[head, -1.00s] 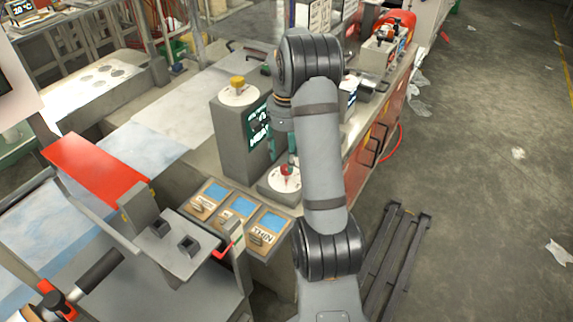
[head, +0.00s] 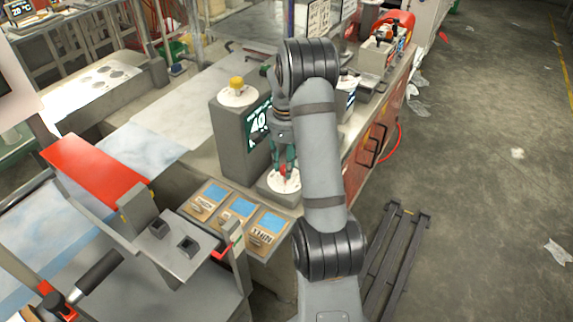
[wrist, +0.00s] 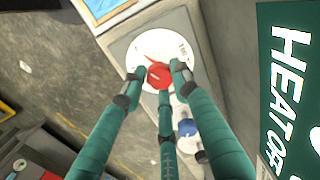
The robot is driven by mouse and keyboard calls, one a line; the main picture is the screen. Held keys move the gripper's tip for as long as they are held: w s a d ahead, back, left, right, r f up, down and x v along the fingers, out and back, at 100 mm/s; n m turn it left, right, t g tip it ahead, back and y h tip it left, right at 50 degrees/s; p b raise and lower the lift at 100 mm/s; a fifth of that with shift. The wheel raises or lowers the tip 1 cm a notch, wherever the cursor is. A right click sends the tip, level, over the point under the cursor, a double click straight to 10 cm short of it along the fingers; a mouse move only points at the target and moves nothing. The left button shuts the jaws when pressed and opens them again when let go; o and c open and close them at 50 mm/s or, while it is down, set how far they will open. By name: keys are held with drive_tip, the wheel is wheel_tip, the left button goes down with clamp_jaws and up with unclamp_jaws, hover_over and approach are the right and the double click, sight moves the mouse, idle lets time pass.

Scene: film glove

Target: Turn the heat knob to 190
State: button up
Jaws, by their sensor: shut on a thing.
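The red heat knob (wrist: 159,76) sits on a round white dial (wrist: 148,47) in the wrist view. In the head view the dial (head: 291,184) lies on a low grey block beside a taller grey box. My gripper (head: 285,166) points down at the dial, and its green fingers are shut around the red knob. In the wrist view my gripper (wrist: 157,80) has its fingertips against the knob's sides. A green display (wrist: 290,90) reads "HEAT OFF" in part. The dial's numbers are too small or covered to read.
A yellow knob (head: 237,83) tops the taller grey box (head: 230,130) close to my gripper. Several blue-and-tan cards (head: 240,208) lie in front of the dial. A red panel (head: 97,172) and a lever stand at the left. The floor at the right is mostly open.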

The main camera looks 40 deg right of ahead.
drive_tip(key=c, duration=0.5)
drive_tip(key=shift+c, duration=0.2)
drive_tip(key=shift+w+r+n, duration=0.1)
drive_tip(key=shift+n, duration=0.9)
drive_tip(key=n, duration=0.3)
drive_tip(key=shift+n, duration=0.3)
drive_tip(key=n, duration=0.6)
drive_tip(key=shift+p, duration=0.4)
drive_tip(key=o, duration=1.1)
drive_tip(key=shift+o, duration=0.2)
